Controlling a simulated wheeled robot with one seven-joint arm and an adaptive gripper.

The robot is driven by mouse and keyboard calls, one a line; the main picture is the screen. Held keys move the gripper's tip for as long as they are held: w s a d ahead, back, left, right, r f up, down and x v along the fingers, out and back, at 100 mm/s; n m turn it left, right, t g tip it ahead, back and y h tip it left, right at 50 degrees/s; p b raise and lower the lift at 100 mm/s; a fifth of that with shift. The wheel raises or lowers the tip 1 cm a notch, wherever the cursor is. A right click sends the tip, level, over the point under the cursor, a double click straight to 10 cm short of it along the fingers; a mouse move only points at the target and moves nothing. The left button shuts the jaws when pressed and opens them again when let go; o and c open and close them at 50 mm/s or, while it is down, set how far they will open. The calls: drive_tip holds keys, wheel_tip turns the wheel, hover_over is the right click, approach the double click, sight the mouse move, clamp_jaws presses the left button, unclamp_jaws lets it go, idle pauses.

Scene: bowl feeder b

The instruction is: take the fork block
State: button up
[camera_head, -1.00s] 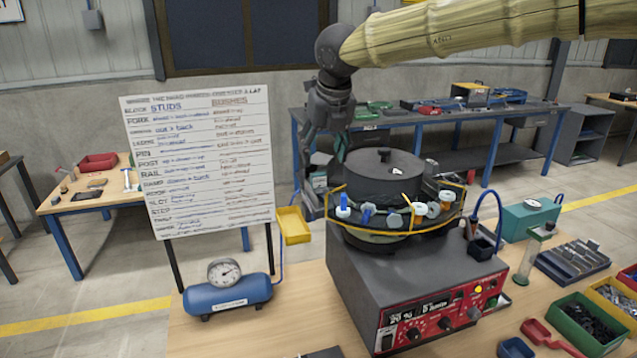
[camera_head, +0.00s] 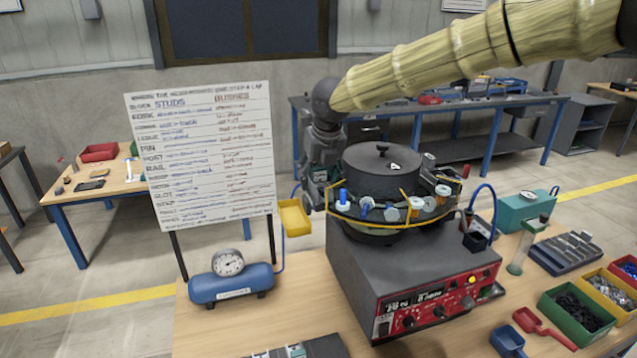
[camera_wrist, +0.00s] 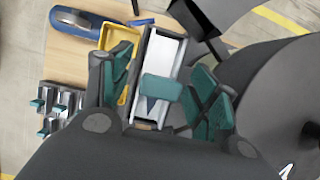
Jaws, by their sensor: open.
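A teal block (camera_wrist: 160,87) lies on a pale metal chute (camera_wrist: 163,52) in the wrist view, with a dark notch at its lower edge; it appears to be the fork block. My gripper (camera_wrist: 164,92) is open, its teal-padded fingers on either side of this block and apart from it. In the head view my gripper (camera_head: 314,190) hangs at the left side of the bowl feeder (camera_head: 385,180), and the block is hidden there.
The feeder's dark lid (camera_wrist: 285,100) is close on the right in the wrist view. A yellow tray (camera_head: 295,217) is left of the feeder. A blue air tank (camera_head: 230,284) and a slotted rack (camera_head: 315,348) stand in front. A written board (camera_head: 200,160) stands at left.

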drive_tip(key=shift+s, duration=0.2)
drive_tip(key=shift+w, duration=0.15)
drive_tip(key=c, duration=1.3)
